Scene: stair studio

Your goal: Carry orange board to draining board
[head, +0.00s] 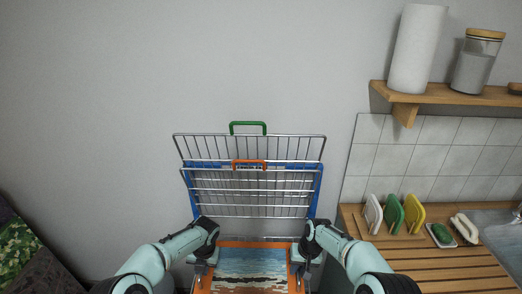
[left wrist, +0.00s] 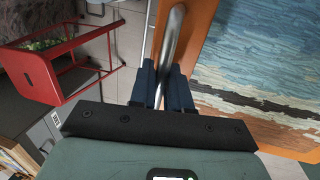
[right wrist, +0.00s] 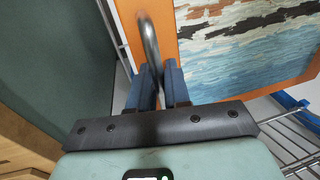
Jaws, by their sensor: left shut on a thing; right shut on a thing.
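The orange board (head: 250,243) is at the bottom middle of the head view, with a blue, white and brown painted face inside an orange rim. My left gripper (head: 203,267) is shut on a metal bar handle (left wrist: 173,48) at one side of the board. My right gripper (head: 301,267) is shut on the matching metal handle (right wrist: 150,48) at the other side. The board's near edge is cut off in the head view. The slatted wooden draining board (head: 440,262) is at the right, apart from the orange board.
A wire rack (head: 250,200) with blue sides and green and orange handles stands just beyond the board. Upright white, green and yellow pieces (head: 394,212), a green sponge (head: 441,233) and a brush (head: 465,228) sit at the draining board's back. A red stand (left wrist: 60,68) shows in the left wrist view.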

